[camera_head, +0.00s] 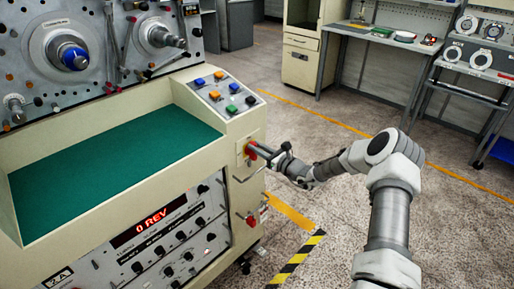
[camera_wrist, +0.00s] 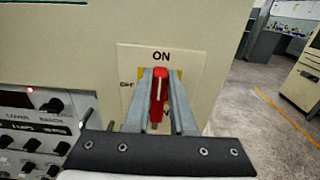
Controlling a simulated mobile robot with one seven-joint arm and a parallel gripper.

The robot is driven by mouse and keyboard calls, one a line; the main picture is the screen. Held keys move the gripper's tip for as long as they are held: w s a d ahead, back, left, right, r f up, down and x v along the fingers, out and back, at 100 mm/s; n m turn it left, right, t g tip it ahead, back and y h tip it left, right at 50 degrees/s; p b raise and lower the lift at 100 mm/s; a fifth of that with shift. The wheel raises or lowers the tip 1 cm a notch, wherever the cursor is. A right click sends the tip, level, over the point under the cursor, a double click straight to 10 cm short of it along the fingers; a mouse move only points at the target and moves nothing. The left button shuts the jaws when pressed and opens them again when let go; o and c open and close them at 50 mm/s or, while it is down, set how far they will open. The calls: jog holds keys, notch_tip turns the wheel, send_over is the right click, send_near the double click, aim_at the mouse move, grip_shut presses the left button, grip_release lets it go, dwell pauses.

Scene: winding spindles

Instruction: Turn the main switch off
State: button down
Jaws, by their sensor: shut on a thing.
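The main switch is a red handle (camera_wrist: 158,95) on a pale plate (camera_wrist: 190,60) with a yellow patch behind it. The plate reads "ON" at the top and has a partly hidden "OFF" mark at the left. The handle stands upright, pointing towards "ON". In the head view the red switch (camera_head: 251,152) is on the side of the cream machine. My gripper (camera_wrist: 160,97) has its two grey fingers on either side of the red handle, shut on it. The lower part of the handle and plate is hidden by my gripper, which also shows in the head view (camera_head: 259,151).
The cream machine (camera_head: 120,235) has a green tray (camera_head: 110,165), a button panel (camera_head: 225,95) and a front panel reading "0 REV". A red knob (camera_head: 251,220) sits lower on its side. Benches (camera_head: 385,37) stand at the back.

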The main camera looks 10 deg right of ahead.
dwell(0.3)
jog(key=n, duration=0.1)
jog(key=n+b, duration=0.1)
jog(key=n, duration=0.1)
jog(key=a+n+b, duration=0.1)
jog(key=shift+s+f+n, duration=0.25)
jog(key=shift+s+n, duration=0.1)
jog(key=shift+n, duration=0.05)
jog(key=n+b, duration=0.2)
jog(key=n, duration=0.1)
jog(key=f+n+b, duration=0.1)
jog(key=shift+s+a+n, duration=0.3)
jog(key=shift+a, duration=0.1)
jog(key=n+b, duration=0.1)
jog(key=b, duration=0.1)
jog(key=f+n+b, duration=0.1)
jog(key=n+b, duration=0.3)
jog(key=shift+s+a+f, duration=0.15)
jog(key=shift+s+a, duration=0.05)
jog(key=shift+a, duration=0.1)
jog(key=n+b, duration=0.3)
jog(key=b, duration=0.1)
jog(key=shift+f, duration=0.2)
jog(key=shift+b, duration=0.3)
jog(key=shift+r+n, duration=0.1)
jog(key=shift+n, duration=0.3)
